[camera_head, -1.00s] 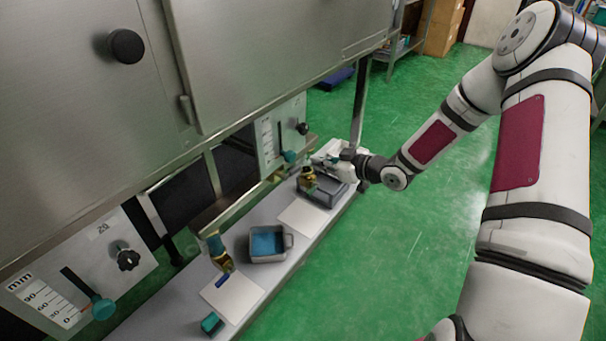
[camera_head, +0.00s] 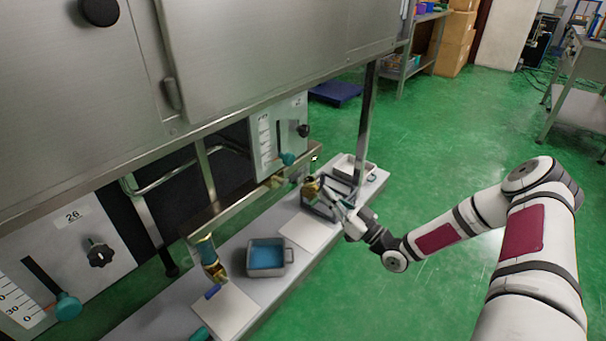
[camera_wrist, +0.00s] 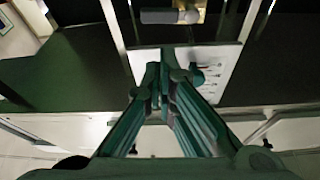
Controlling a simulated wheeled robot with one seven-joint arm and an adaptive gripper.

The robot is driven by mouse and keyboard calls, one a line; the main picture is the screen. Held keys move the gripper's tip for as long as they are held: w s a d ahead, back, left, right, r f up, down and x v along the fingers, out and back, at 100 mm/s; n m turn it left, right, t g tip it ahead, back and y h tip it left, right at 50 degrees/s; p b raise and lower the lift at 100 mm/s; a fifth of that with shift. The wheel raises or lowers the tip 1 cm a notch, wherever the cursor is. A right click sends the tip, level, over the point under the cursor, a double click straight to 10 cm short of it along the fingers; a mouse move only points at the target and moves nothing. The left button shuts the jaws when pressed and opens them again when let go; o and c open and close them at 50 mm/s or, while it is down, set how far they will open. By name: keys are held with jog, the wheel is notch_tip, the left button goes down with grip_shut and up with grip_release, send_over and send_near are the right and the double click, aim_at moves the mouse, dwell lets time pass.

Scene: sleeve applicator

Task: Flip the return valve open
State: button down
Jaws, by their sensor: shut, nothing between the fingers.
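A brass valve body (camera_head: 312,188) sits on the far pipe end above the bench; its handle cannot be made out in the head view. A second brass valve (camera_head: 211,262) with a blue-green upper part hangs nearer. I cannot tell for sure which one is the return valve. My gripper (camera_head: 324,182) is shut and empty, close to the far brass valve on its right; contact cannot be told. In the wrist view my green fingers (camera_wrist: 165,68) are together, and a grey bar with a pale round end (camera_wrist: 172,16) lies across a brass-coloured part beyond them.
A blue-lined tray (camera_head: 289,256) and pale sheets lie on the bench (camera_head: 360,205). Open green floor is at right.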

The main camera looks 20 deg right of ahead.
aim_at(299, 177)
jog(key=b+x, duration=0.2)
jog(key=x, duration=0.8)
jog(key=shift+w+d+f+m+t+h+b, duration=0.15)
jog(key=shift+f+m+h+b, duration=0.1)
jog(key=shift+m, duration=0.5)
jog(key=shift+a+f+m+t+h+b, duration=0.15)
jog(key=shift+f+m+h, duration=0.1)
jog(key=shift+m, duration=0.5)
notch_tip(299, 177, down, 3)
jog(key=m+h, duration=0.2)
jog(key=m, duration=0.2)
jog(key=m+h, duration=0.1)
jog(key=m, duration=0.4)
jog(key=shift+d+h, duration=0.1)
jog(key=shift+h, duration=0.3)
jog(key=shift+s+a+f+m+g+h+p, duration=0.3)
jog(key=shift+f+m, duration=0.2)
jog(key=shift+m, duration=1)
jog(key=shift+s+a+f+m+g+h+p, duration=0.3)
jog(key=shift+f+m+h, duration=0.2)
jog(key=shift+m, duration=1)
jog(key=shift+s+a+f+m+g+h+p, duration=0.1)
jog(key=shift+a+f+m+g+h+p, duration=0.35)
jog(key=shift+m, duration=1.05)
jog(key=shift+d+f+t, duration=0.1)
jog(key=shift+t, duration=0.15)
